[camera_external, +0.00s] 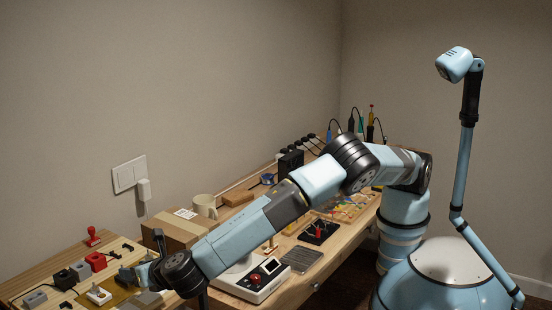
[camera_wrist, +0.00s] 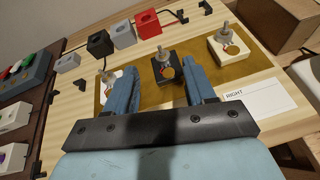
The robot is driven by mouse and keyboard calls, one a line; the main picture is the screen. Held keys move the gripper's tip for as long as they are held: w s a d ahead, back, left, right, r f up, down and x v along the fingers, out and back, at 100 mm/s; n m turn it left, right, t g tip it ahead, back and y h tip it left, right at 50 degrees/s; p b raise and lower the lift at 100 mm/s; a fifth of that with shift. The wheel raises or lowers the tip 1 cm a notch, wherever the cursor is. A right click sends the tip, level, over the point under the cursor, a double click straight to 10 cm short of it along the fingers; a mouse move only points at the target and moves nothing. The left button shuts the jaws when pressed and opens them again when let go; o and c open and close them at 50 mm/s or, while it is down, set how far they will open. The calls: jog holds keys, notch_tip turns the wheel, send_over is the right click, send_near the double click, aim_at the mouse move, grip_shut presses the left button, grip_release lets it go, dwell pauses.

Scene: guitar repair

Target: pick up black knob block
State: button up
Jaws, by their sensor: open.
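The black knob block (camera_wrist: 168,72) shows in the wrist view, with a metal knob on top and an orange-brown disc on its face. It sits on a brown mat (camera_wrist: 208,68), between and just beyond my finger tips. My gripper (camera_wrist: 160,66) is open, one finger on each side of the block in the picture; I cannot tell the height gap. In the external view my gripper (camera_external: 142,264) is low over the bench at the lower left, and the black knob block is not clearly seen there.
A white knob block (camera_wrist: 228,45) stands to the right on the mat; another (camera_wrist: 112,76) is partly hidden by my left finger. Behind are a black cube (camera_wrist: 98,42) and a red block (camera_wrist: 149,20). A "RIGHT" card (camera_wrist: 258,101) lies at the right. A cardboard box (camera_external: 172,231) stands nearby.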

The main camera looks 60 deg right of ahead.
jog(key=shift+x, duration=3.2)
jog(key=shift+d+f, duration=0.1)
jog(key=shift+d, duration=0.05)
jog(key=c, duration=0.9)
